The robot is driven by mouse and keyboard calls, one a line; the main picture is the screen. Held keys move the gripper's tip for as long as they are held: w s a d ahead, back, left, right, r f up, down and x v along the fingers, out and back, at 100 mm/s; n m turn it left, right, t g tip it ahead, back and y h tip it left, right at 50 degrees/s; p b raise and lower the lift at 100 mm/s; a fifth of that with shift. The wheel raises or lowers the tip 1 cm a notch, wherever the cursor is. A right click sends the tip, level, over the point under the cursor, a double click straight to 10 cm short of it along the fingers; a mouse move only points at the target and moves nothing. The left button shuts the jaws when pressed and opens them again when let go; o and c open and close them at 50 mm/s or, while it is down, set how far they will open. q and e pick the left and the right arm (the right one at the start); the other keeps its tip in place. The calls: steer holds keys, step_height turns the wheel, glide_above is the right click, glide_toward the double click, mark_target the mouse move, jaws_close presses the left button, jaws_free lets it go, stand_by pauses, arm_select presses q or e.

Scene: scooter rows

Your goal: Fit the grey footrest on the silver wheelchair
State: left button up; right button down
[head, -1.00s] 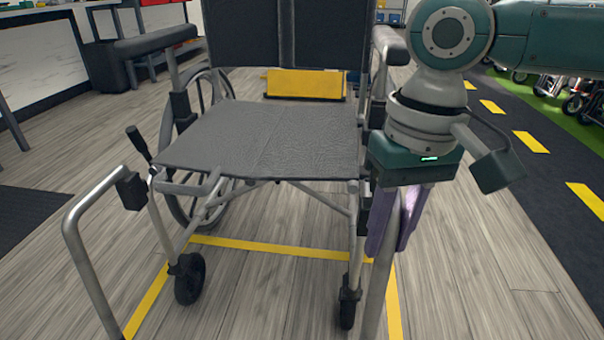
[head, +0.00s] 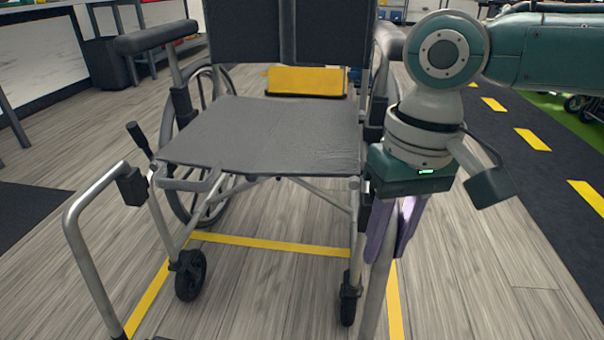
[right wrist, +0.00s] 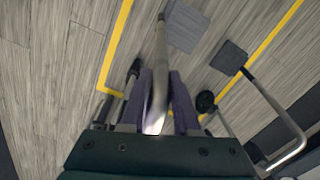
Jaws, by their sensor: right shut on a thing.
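The silver wheelchair (head: 262,138) stands facing me, with a dark seat and black front casters. My right gripper (head: 388,248) has purple fingers shut on the tube of the grey footrest (head: 374,300), beside the front corner of the seat at picture right. In the right wrist view the footrest tube (right wrist: 158,70) runs between the fingers (right wrist: 155,110) to a grey footplate (right wrist: 186,26). The gripper hides the tube's upper end, so I cannot tell whether it touches the frame. Another footrest (head: 88,255) is on the chair's picture-left side. My left gripper is not in view.
Yellow floor lines (head: 270,245) run around the chair. A yellow box-like thing (head: 306,82) shows behind the seat. A dark lane with yellow dashes (head: 532,139) lies at right, and a dark mat (head: 30,212) at left. The floor right of the gripper is clear.

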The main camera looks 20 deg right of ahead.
mark_target(379, 274)
steer(key=shift+f, duration=0.15)
steer(key=shift+f+b, duration=0.3)
steer(key=shift+f, duration=0.4)
steer(key=shift+f+b, duration=0.6)
steer(key=shift+f, duration=1.75)
steer(key=c, duration=0.7)
jaws_free()
steer(key=shift+o, duration=0.7)
steer(key=shift+f+b, duration=0.1)
steer(key=shift+b, duration=0.2)
